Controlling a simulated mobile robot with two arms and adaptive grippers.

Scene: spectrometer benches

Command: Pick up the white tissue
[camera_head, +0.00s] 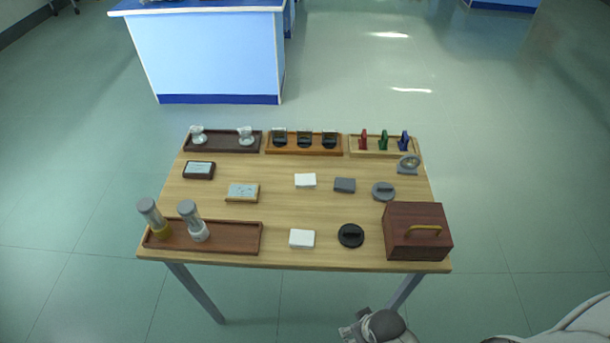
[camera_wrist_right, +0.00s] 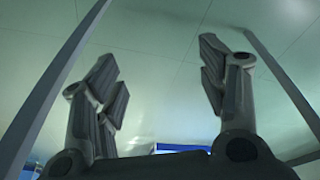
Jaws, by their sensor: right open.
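Two small flat white pieces lie on the wooden table: one white piece (camera_head: 305,181) near the middle and another white piece (camera_head: 302,238) near the front edge. I cannot tell from their looks which is the tissue. My right gripper (camera_head: 350,331) is at the bottom of the head view, below and in front of the table's front edge, apart from both pieces. In the right wrist view its fingers (camera_wrist_right: 160,85) are spread wide with nothing between them. My left gripper is not in view.
A black round lid (camera_head: 351,235) and a brown box (camera_head: 417,232) with a yellow handle stand right of the front white piece. A brown tray (camera_head: 235,238) with two capped jars is left. A grey block (camera_head: 344,185) and grey disc (camera_head: 383,191) lie beside the middle piece.

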